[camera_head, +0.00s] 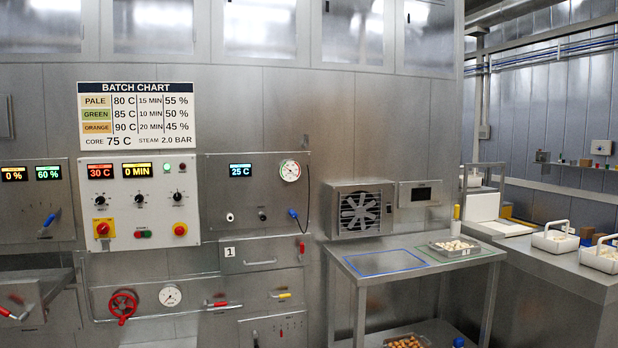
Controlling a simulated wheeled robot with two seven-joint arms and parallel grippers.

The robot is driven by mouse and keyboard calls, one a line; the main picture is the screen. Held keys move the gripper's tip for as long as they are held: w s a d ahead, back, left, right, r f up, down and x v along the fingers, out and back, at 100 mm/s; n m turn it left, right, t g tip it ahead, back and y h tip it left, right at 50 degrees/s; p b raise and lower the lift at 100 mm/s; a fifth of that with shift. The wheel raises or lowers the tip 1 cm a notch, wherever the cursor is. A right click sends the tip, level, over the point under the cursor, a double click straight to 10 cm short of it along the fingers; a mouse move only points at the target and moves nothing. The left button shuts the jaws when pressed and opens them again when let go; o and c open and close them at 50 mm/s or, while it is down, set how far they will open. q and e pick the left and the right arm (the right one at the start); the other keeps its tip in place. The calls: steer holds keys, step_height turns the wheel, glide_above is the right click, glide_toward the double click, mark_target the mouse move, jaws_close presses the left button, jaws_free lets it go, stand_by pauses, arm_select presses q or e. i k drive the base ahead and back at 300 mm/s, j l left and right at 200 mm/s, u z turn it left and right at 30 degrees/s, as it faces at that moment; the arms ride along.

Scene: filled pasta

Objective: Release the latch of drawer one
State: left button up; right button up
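Drawer one (240,264) is a flat steel front low on the machine wall, marked by a white label "1" (229,252). It has a slim horizontal bar handle (262,262) and looks shut. A small red latch lever (301,247) stands roughly upright at the right end of the drawer front. Whether the latch is engaged is too small to tell. Neither of my grippers is in view, and nothing covers the drawer or the latch.
Above the drawer are a panel with a 25 C display (241,170) and a blue-tipped lever (293,214). Below sit a red handwheel (123,305) and a yellow-handled lever (284,295). A steel table (405,257) with a pasta tray (454,247) stands to the right.

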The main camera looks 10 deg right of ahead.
mark_target(300, 258)
steer(key=i+z, duration=0.2)
steer(key=i, duration=0.55)
steer(key=i+j+z, duration=0.2)
steer(key=i, duration=0.55)
steer(key=l, duration=0.1)
